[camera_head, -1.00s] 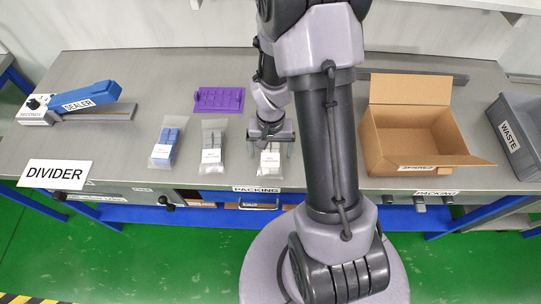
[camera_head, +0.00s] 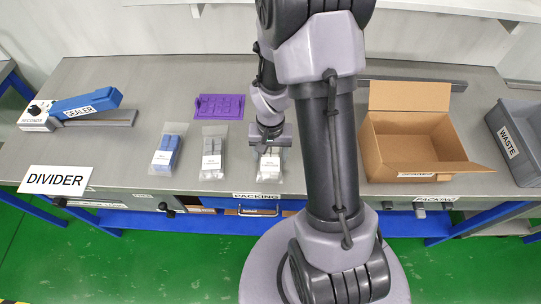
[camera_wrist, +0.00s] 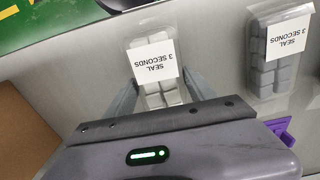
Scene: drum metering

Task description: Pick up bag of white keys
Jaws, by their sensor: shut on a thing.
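The bag of white keys (camera_head: 269,166) lies on the grey bench at the front, the rightmost of three clear bags. My gripper (camera_head: 269,148) is over it, pointing down. In the wrist view the bag of white keys (camera_wrist: 154,62) sits between the two fingers of my gripper (camera_wrist: 158,92), with its white label reading "SEAL 3 SECONDS". The fingers are shut on the bag. The bag's near end is hidden behind the gripper body. It appears to be still at bench height.
A bag of grey keys (camera_head: 213,152) and a bag of blue keys (camera_head: 167,150) lie to the left. A purple tray (camera_head: 219,106) is behind them. An open cardboard box (camera_head: 414,150) stands right of my arm, with a grey waste bin (camera_head: 515,140) beyond. A blue sealer (camera_head: 86,103) is far left.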

